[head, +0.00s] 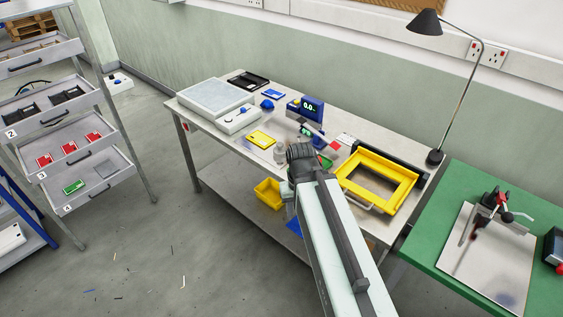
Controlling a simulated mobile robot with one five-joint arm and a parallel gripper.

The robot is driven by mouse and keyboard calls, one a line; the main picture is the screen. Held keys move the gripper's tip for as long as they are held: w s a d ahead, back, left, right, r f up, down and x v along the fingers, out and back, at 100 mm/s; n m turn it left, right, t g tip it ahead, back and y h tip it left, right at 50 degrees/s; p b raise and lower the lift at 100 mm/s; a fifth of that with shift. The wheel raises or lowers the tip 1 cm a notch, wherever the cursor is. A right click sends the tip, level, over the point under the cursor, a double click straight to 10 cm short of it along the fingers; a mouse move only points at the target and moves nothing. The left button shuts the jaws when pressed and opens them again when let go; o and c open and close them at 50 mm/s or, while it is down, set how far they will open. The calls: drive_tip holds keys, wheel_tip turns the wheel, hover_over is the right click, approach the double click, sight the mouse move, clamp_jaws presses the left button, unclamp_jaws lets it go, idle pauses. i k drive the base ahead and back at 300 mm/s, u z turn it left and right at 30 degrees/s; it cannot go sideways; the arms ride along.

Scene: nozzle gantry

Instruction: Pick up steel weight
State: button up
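A small grey metallic cylinder (280,154), which looks like the steel weight, stands on the grey workbench (215,143), just left of the end of my arm. It is small in the picture, so I cannot be sure of it. My gripper (300,156) is over the bench, close to the right of this cylinder. The dark wrist hides the fingers, so I cannot see whether they are open or shut, or whether they touch anything.
A blue device with a green display (312,107) stands behind. A yellow frame (376,180) lies to the right, and a yellow card (261,139) to the left. A lamp (426,23) stands at the bench's right end. A green table (447,200) adjoins. Open floor lies left.

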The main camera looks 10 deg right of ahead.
sight(279, 151)
drive_tip(key=z, duration=0.05)
drive_tip(key=k, duration=0.15)
drive_tip(key=z, duration=0.45)
drive_tip(key=i, duration=0.85)
drive_tip(key=u, duration=2.85)
